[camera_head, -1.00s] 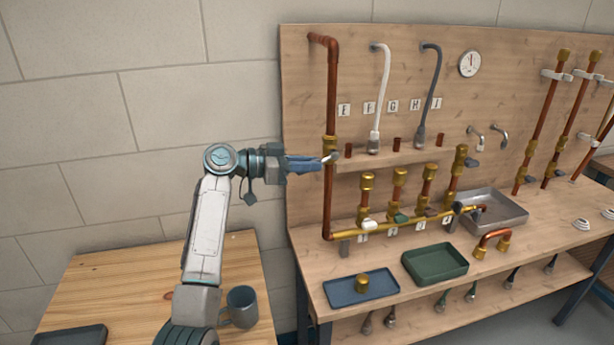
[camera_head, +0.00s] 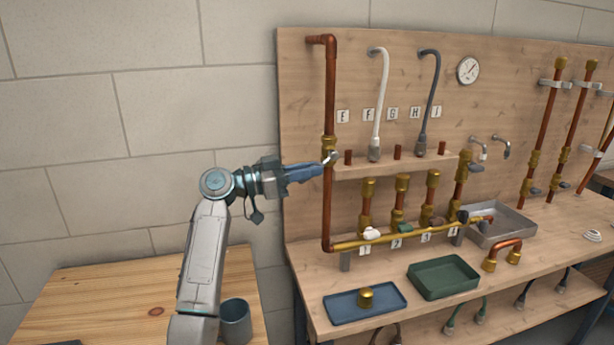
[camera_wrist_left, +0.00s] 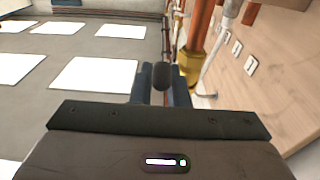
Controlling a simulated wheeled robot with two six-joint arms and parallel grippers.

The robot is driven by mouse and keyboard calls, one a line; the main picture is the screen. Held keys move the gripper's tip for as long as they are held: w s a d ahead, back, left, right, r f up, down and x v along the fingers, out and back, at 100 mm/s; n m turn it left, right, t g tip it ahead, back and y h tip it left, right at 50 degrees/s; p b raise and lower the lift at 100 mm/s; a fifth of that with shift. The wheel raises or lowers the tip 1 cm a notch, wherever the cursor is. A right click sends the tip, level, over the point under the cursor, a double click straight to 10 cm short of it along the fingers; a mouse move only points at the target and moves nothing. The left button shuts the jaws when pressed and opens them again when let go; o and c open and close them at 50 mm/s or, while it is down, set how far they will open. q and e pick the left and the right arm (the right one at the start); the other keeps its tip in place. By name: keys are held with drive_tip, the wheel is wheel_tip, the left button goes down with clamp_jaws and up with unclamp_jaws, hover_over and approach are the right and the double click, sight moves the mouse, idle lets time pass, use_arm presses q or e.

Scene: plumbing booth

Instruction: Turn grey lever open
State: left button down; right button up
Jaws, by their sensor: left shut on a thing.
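The grey lever (camera_head: 332,157) sits on a brass valve (camera_head: 328,145) on the tall copper pipe at the left edge of the wooden panel. My left gripper (camera_head: 322,168) reaches it from the left and is shut on the lever. In the left wrist view the dark rounded end of the lever (camera_wrist_left: 162,74) shows between the two blue fingers of my left gripper (camera_wrist_left: 163,84). The brass valve (camera_wrist_left: 190,62) stands just to the right there. The fingers partly hide the lever. My right gripper is not in view.
A narrow shelf (camera_head: 400,164) with pipe stubs and hoses lies right of the valve. Below are a brass manifold (camera_head: 400,237), a blue tray (camera_head: 340,301) and a green tray (camera_head: 430,283). A mug (camera_head: 236,320) stands on the side table. The wall side is free.

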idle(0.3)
use_arm(q)
drive_tip(key=c, duration=1.4)
unclamp_jaws()
